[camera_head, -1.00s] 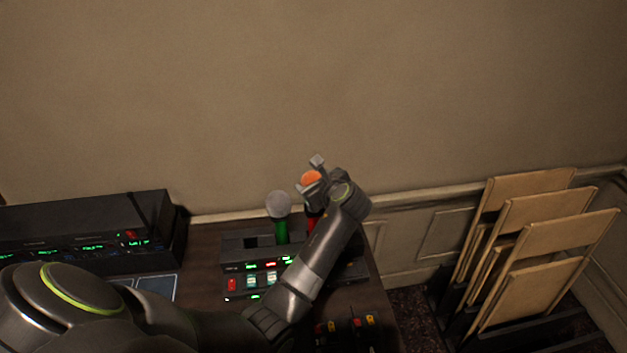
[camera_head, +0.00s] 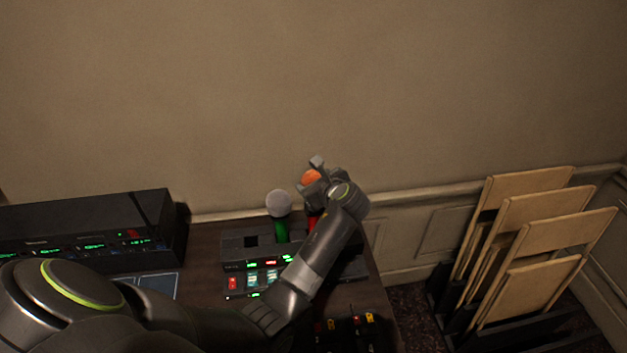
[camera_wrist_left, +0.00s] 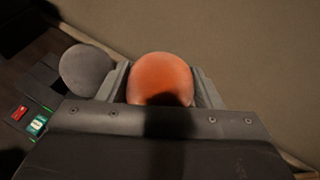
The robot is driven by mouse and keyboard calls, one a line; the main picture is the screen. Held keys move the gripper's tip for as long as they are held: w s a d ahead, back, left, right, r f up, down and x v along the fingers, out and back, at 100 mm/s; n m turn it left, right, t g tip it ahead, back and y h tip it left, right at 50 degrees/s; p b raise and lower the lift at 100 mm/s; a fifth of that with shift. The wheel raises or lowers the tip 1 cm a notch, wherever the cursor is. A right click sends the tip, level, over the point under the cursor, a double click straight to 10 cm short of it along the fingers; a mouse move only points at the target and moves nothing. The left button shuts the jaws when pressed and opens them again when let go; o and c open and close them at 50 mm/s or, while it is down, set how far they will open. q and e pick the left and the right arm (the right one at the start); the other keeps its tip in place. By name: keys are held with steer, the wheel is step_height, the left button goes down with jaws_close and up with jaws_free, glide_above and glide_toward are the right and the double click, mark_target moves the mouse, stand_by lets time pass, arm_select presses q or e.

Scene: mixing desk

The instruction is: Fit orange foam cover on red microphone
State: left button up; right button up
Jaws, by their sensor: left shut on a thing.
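The orange foam cover (camera_head: 311,177) is between the fingers of my left gripper (camera_head: 314,179). In the left wrist view the cover (camera_wrist_left: 161,77) fills the space between both fingers, and the gripper is shut on it. The red microphone (camera_head: 312,221) stands upright in the desk unit directly below the cover. Only part of its red handle shows. Its head is hidden by the gripper, so I cannot tell how far the cover sits over it. My right gripper is not in view.
A green microphone (camera_head: 281,229) with a grey foam head stands close to the left. The base unit (camera_head: 240,243) has lit buttons. A black rack device (camera_head: 90,230) is at the left. The wall is behind.

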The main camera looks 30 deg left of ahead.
arm_select(q)
steer(key=shift+p, duration=0.4)
steer(key=shift+f+b, duration=1.2)
steer(key=shift+f, duration=1.45)
stand_by(0.5)
steer(key=o, duration=1.4)
steer(key=shift+c, duration=0.2)
